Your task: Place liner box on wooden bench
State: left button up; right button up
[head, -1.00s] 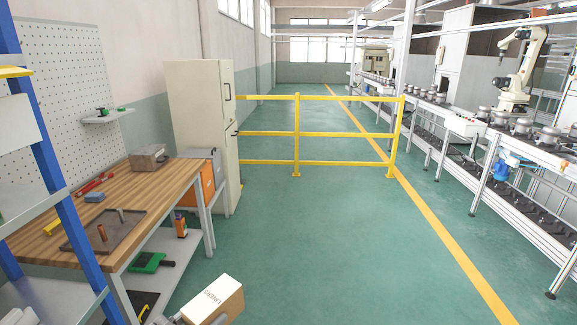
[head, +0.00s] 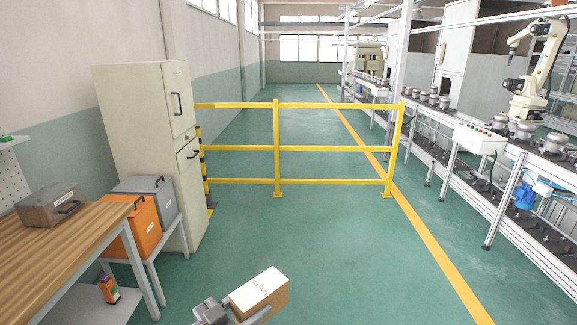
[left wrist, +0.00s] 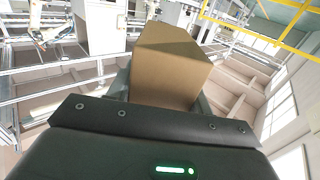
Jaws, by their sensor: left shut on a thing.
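My right gripper is not seen.
A grey metal case (head: 48,205) sits on the bench's far part. An orange box (head: 143,228) and a grey box (head: 150,198) stand on a low stand beside it. A beige cabinet (head: 140,140) and yellow railing (head: 275,150) are behind. Open floor (head: 350,250) lies to the right.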

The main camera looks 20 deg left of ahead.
aim_at(52, 258)
jog(key=u, duration=0.1)
jog(key=i, duration=1.95)
jog(key=u, duration=1.15)
jog(key=i, duration=1.4)
jog(key=u, duration=1.45)
jog(key=i, duration=0.55)
jog(key=u, duration=0.25)
